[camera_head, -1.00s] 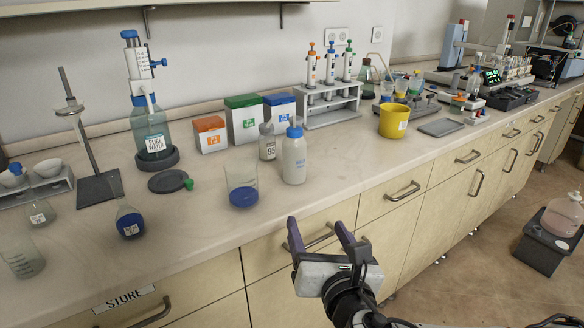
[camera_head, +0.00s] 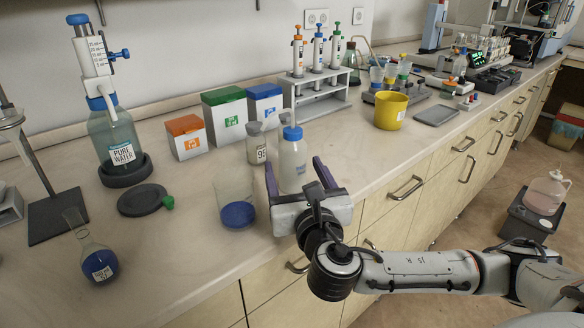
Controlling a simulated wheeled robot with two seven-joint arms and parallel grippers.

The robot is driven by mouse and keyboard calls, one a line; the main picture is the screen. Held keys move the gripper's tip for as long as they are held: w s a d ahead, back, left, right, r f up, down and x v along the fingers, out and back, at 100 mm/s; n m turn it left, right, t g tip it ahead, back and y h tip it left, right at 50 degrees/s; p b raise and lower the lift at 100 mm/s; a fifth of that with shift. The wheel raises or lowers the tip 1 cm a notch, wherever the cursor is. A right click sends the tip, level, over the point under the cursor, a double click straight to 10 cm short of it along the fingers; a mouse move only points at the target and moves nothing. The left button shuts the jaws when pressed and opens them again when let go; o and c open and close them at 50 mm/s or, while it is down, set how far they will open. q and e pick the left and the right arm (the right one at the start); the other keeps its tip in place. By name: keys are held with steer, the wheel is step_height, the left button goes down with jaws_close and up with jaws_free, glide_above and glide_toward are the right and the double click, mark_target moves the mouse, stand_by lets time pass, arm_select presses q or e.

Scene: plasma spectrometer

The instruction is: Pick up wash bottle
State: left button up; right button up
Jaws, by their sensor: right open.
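The wash bottle (camera_head: 293,158), pale and translucent with a blue cap, stands upright on the bench near its front edge. My right gripper (camera_head: 298,178) is open, with dark purple fingers pointing toward the bench. In the picture one finger is on the left of the wash bottle's lower part and the other on its right. The gripper hides the bottle's base. I cannot tell whether the fingers touch the bottle or how far between them it stands. My left gripper is not in view.
A glass beaker with blue contents (camera_head: 238,214) stands close to the left finger. A small bottle marked 95 (camera_head: 257,147) stands just behind the wash bottle. A pipette rack (camera_head: 320,92) is farther back, and a yellow bucket (camera_head: 391,111) stands to the right, with clear bench before it.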

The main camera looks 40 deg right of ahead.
mark_target(296, 165)
steer(key=x, duration=0.4)
steer(key=shift+w+d, duration=0.25)
steer(key=shift+d, duration=0.15)
steer(key=c, duration=0.8)
